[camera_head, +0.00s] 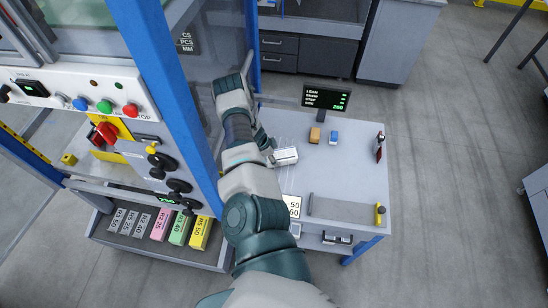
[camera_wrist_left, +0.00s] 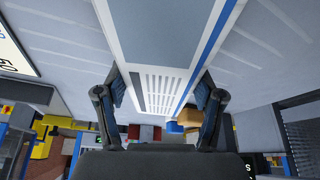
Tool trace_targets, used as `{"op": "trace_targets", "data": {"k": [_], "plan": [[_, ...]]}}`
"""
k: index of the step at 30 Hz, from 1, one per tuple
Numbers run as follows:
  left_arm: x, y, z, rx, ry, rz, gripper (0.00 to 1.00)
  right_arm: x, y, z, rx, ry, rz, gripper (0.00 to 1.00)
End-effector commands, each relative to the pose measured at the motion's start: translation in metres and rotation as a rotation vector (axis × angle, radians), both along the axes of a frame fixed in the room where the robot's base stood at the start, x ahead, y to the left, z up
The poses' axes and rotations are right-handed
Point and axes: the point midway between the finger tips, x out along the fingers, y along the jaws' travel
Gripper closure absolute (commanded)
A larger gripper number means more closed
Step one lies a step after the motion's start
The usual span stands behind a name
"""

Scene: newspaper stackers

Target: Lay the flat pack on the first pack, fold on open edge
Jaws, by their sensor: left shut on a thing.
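My left gripper (camera_wrist_left: 160,88) has its two dark fingers on the opposite side edges of a flat pack (camera_wrist_left: 150,45). The pack has a grey panel, printed lines and a blue stripe along one side. In the head view a small white printed pack (camera_head: 286,156) shows at the tip of my left gripper (camera_head: 271,151), over the left part of the grey table (camera_head: 345,178). My arm and hand hide part of this area. I cannot make out a second pack under it, nor which edge is the fold. My right gripper is not in view.
On the table stand an orange block (camera_head: 315,135), a blue block (camera_head: 334,137), a dark red bottle-like item (camera_head: 380,147) and a small display (camera_head: 326,97). A yellow-handled tool (camera_head: 380,214) lies at the front right. A blue machine post (camera_head: 178,90) rises close left of my arm.

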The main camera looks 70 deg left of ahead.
Motion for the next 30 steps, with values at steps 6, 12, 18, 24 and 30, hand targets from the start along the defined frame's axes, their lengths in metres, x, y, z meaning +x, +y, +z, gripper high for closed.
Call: {"op": "trace_targets", "data": {"k": [6, 12, 18, 24, 30], "plan": [[0.002, 0.0, 0.047, 0.001, -0.004, -0.001, 0.93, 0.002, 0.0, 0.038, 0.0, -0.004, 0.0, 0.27], [0.003, 0.0, 0.106, 0.002, -0.004, -0.001, 0.93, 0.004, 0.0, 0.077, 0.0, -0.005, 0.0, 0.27], [0.002, 0.0, 0.148, 0.001, -0.003, -0.001, 0.93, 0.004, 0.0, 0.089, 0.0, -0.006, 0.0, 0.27], [0.001, 0.0, 0.168, 0.001, -0.002, -0.001, 0.93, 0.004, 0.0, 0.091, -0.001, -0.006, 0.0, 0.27], [0.0, 0.0, 0.172, 0.0, -0.001, 0.001, 0.93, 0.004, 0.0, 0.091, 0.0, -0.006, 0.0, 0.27]]}}
